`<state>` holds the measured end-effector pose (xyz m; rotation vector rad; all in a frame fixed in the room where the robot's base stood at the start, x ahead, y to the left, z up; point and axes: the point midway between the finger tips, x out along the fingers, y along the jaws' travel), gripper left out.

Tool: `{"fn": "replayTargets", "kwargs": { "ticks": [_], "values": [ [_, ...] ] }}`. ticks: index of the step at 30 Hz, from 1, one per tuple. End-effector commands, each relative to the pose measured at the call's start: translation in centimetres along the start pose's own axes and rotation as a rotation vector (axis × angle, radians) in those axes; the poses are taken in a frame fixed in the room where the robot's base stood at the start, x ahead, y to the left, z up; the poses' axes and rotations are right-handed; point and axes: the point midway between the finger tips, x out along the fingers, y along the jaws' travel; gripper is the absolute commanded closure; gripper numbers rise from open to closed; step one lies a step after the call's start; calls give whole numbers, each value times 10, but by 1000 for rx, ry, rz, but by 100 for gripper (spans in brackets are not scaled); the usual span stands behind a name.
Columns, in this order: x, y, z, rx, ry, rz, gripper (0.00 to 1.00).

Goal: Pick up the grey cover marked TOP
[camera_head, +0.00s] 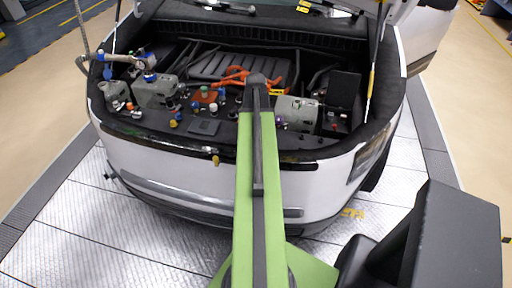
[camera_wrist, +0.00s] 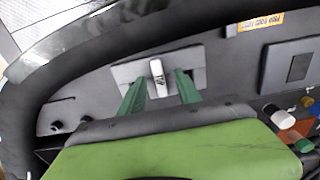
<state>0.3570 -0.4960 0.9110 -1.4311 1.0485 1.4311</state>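In the wrist view, a grey cover (camera_wrist: 196,72) lies flat on the dark bay panel. A pale upright grip (camera_wrist: 157,70) stands at its middle, with a small dark mark too small to read. My gripper (camera_wrist: 160,80) has two green fingers, one on each side of the grip, with gaps on both sides. It is open and holds nothing. In the head view, my green arm reaches over the front edge of the car and hides the fingers; I cannot make out the cover there.
A dark square panel (camera_wrist: 296,66) and a yellow label (camera_wrist: 262,22) lie right of the cover. In the head view, a hose nozzle (camera_head: 118,59) stands at left and a grey tank (camera_head: 296,111) right of my arm.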

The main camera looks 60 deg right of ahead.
Motion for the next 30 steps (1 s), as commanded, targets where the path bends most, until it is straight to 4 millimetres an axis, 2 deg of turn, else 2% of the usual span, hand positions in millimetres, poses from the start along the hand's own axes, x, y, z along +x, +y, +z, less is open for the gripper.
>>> {"fn": "replayTargets", "kwargs": {
  "ticks": [1,8,17,30],
  "values": [
    [11,0,0,0,0,0,60],
    [7,0,0,-1,0,0,61],
    [7,0,0,-1,0,0,100],
    [6,-1,0,-2,0,0,100]
  ]
}}
